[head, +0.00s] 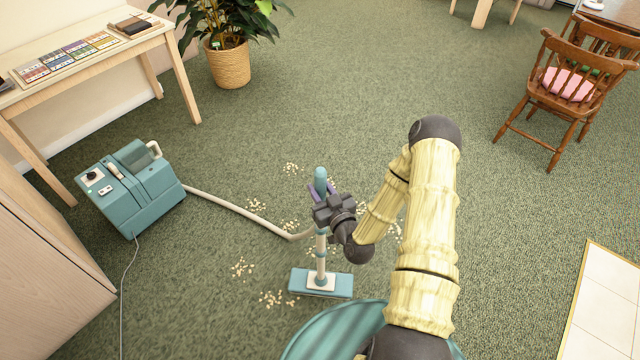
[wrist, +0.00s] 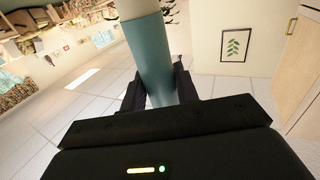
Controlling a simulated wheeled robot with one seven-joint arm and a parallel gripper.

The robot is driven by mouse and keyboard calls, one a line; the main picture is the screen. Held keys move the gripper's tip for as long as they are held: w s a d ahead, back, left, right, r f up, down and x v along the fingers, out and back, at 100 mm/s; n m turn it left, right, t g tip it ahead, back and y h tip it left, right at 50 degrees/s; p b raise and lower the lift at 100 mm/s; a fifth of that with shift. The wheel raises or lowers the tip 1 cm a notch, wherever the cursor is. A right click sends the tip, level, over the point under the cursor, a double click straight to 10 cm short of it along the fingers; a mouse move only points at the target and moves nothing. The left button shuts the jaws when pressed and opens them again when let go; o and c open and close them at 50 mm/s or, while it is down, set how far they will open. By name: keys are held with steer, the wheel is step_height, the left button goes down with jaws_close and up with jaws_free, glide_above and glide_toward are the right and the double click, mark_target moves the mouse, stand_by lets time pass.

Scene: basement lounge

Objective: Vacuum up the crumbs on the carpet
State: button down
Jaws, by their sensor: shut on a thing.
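A teal vacuum cleaner (head: 135,188) stands on the green carpet at the left. A pale hose (head: 240,212) runs from it to an upright wand (head: 321,245) with a flat teal floor head (head: 320,282) on the carpet. My gripper (head: 322,195) is shut on the wand's teal handle, which also shows between the fingers in the wrist view (wrist: 155,62). Pale crumbs lie in several clusters: left of the floor head (head: 241,267), just beside it (head: 272,298), behind the hose (head: 290,168) and around the wand. My arm hides some crumbs at the right.
A table (head: 60,55) with cards stands at the upper left, with a potted plant (head: 228,65) beside it. A wooden cabinet (head: 45,265) is at the lower left, with a cord near it. A wooden chair (head: 570,90) stands at the upper right. Open carpet lies behind the wand.

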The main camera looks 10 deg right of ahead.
mark_target(323, 176)
steer(key=r+p, duration=0.1)
steer(key=p, duration=0.1)
steer(key=r+m+h+p, duration=0.1)
steer(key=r+p, duration=0.1)
steer(key=r+h+p, duration=0.1)
steer(key=p, duration=0.1)
steer(key=shift+s+a+r, duration=0.1)
steer(key=shift+s+r, duration=0.25)
steer(key=r+h+p, duration=0.1)
steer(key=p, duration=0.1)
steer(key=r+m+h+p, duration=0.1)
steer(key=p, duration=0.1)
steer(key=shift+s+d+r+m+p, duration=0.2)
steer(key=shift+r+m+p, duration=0.1)
steer(key=shift+r, duration=0.1)
steer(key=shift+w+f, duration=0.1)
